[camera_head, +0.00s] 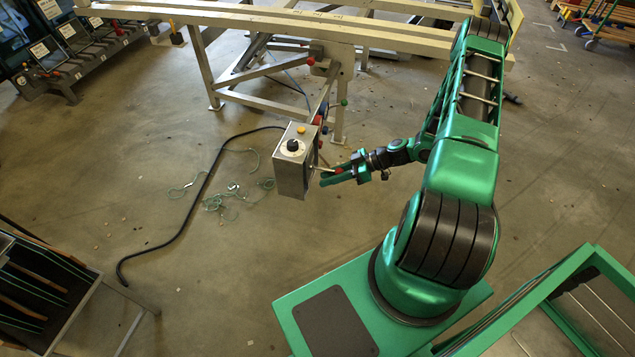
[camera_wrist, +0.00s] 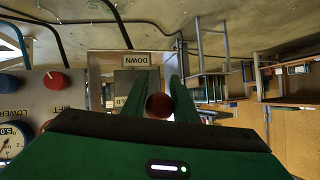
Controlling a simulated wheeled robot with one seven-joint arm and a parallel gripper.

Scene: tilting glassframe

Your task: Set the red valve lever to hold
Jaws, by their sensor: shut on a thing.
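The red valve lever shows in the head view as a thin metal rod with a red ball knob (camera_head: 338,171), on the right side of a grey control box (camera_head: 293,165). My green gripper (camera_head: 332,177) is shut on that knob. In the wrist view the red ball (camera_wrist: 159,106) sits between the two green fingers of my gripper (camera_wrist: 158,88). Behind it is a plate with an upside-down DOWN label (camera_wrist: 136,59). I cannot tell which setting the lever is at.
In the wrist view a red knob (camera_wrist: 55,80), a blue knob (camera_wrist: 10,83) and a gauge (camera_wrist: 12,140) sit on a panel beside the lever. A pale metal frame (camera_head: 345,60) stands behind the box. A black hose (camera_head: 195,200) lies on the floor to its left.

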